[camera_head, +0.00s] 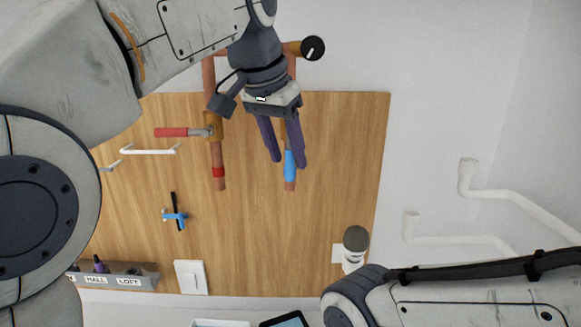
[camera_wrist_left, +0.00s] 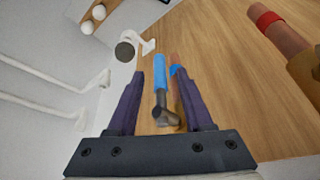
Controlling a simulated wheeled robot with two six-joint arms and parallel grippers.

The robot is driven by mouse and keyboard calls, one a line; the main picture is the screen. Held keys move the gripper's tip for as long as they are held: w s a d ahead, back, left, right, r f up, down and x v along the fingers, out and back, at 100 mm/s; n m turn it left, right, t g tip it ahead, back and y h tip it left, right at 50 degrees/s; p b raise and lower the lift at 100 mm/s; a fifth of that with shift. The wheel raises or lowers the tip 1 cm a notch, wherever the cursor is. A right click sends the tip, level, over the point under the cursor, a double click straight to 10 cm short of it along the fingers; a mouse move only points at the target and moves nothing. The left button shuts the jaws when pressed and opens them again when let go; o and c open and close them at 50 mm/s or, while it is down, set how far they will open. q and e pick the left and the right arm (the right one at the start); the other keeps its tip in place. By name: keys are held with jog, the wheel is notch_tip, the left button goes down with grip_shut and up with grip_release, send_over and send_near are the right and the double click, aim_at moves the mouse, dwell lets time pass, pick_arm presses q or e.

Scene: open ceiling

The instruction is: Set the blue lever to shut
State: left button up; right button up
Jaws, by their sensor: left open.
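The blue lever (camera_head: 290,166) is on the right-hand copper pipe of the wooden board, and its handle lies along the pipe. In the left wrist view the blue lever (camera_wrist_left: 160,72) shows with its grey metal stem below it, beside the copper pipe with a blue band (camera_wrist_left: 176,70). My left gripper (camera_head: 287,162) is open, with its dark purple fingers on either side of the lever. It also shows in the left wrist view (camera_wrist_left: 160,78), with the handle between the fingers; contact cannot be told. The gripper body hides the valve in the head view. My right gripper is out of view.
A red lever (camera_head: 172,132) sticks out sideways from the left copper pipe (camera_head: 219,160). A black round knob (camera_head: 312,48) is near the gripper's upper right. A white rail (camera_head: 148,151), blue-black valve (camera_head: 175,214), white switch (camera_head: 191,277) and dark-topped fitting (camera_head: 355,240) surround it.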

aim_at(287, 154)
pick_arm(q)
jog(key=shift+x, duration=1.55)
grip_shut()
jog(key=shift+r, duration=0.1)
